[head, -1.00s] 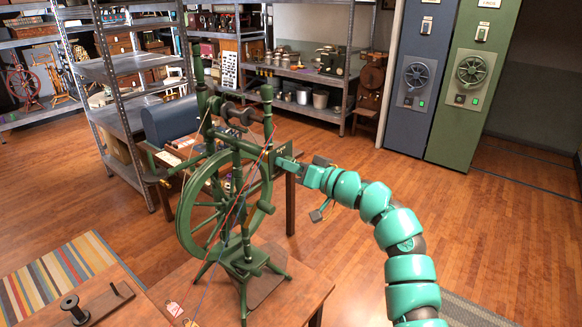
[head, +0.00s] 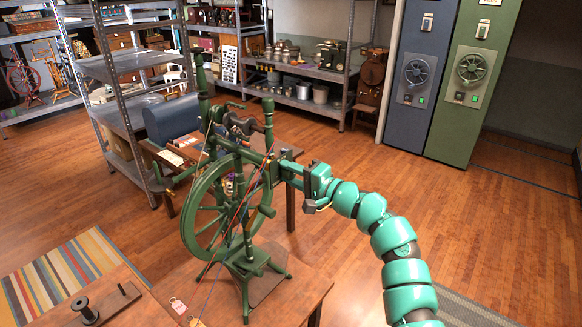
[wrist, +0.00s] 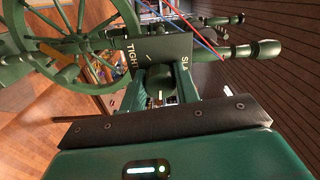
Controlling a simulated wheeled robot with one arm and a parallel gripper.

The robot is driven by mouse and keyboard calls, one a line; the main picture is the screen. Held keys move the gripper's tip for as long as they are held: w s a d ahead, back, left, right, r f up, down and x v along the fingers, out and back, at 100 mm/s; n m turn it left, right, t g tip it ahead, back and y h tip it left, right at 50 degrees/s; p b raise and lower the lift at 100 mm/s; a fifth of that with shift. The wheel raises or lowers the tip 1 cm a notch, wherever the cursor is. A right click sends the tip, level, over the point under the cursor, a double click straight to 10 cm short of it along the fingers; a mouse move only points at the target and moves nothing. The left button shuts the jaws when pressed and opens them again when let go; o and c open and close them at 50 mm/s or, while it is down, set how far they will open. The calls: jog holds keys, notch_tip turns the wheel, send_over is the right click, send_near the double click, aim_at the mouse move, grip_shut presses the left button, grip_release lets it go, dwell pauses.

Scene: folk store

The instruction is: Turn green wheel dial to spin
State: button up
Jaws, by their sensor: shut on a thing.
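The green spinning wheel (head: 222,215) stands upright on a brown wooden table, with red and blue strands hanging from it. My gripper (head: 273,170) is at the right end of its upper frame, shut on a small part there that looks like the dial. In the wrist view, my gripper (wrist: 162,85) reaches up to a dark green plate (wrist: 160,48) lettered "TIGHT" at left and "SLA" at right, the rest covered. Wheel spokes (wrist: 85,45) show at upper left.
A spool holder (head: 85,308) lies on the wooden surface at lower left. Metal shelves (head: 110,70) stand behind the wheel. Blue (head: 412,120) and green (head: 462,120) cabinets stand at the back right. Open floor (head: 380,180) lies between.

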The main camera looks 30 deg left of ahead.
jog(key=shift+r+m+p, duration=0.1)
jog(key=shift+m+p, duration=1.4)
jog(key=shift+m, duration=0.8)
jog(key=o, duration=1)
jog(key=shift+d, duration=0.1)
jog(key=shift+d+f, duration=0.2)
jog(key=shift+d, duration=0.35)
jog(key=d+b, duration=0.1)
jog(key=d, duration=0.4)
jog(key=d+b, duration=0.2)
jog(key=d, duration=0.3)
jog(key=s+d+b, duration=0.1)
jog(key=d+b, duration=0.1)
jog(key=d, duration=0.4)
jog(key=shift+s+d+r, duration=0.1)
